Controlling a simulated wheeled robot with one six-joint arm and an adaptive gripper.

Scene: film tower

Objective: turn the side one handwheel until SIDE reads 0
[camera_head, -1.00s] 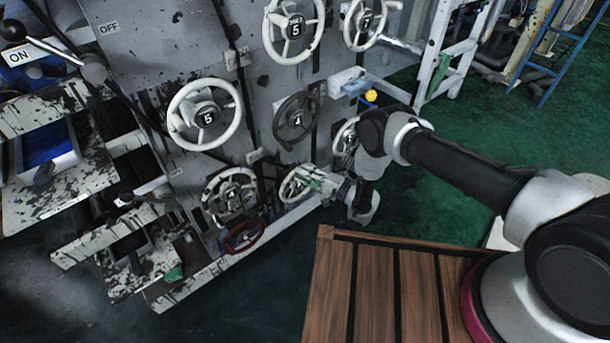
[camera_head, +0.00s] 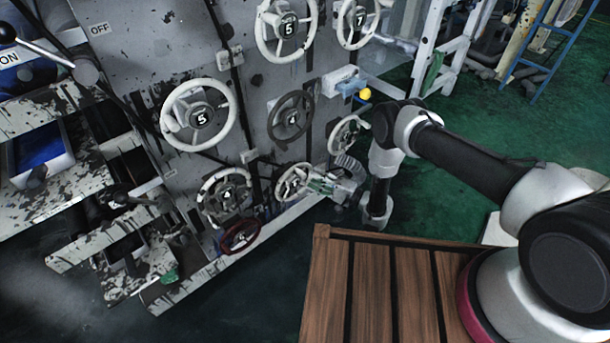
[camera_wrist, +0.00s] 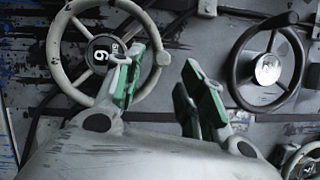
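A pale handwheel (camera_head: 292,181) sits low on the grey panel in the head view, partly covered by my gripper (camera_head: 322,184). In the wrist view a pale handwheel (camera_wrist: 101,50) at upper left has a dark hub plate with a digit that looks like a 6 or 9, seen tilted. Small lettering beside the digit is too blurred to read, so I cannot confirm it says SIDE. My gripper (camera_wrist: 164,64) is open, its green-padded fingers apart with nothing between them. The left finger overlaps the wheel's right side in the picture; contact cannot be told.
A dark wheel (camera_wrist: 268,68) is at right in the wrist view. Several other wheels are on the panel, including a white one reading 5 (camera_head: 200,117) and a dark red one (camera_head: 240,237). A slatted wooden deck (camera_head: 375,290) is in front.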

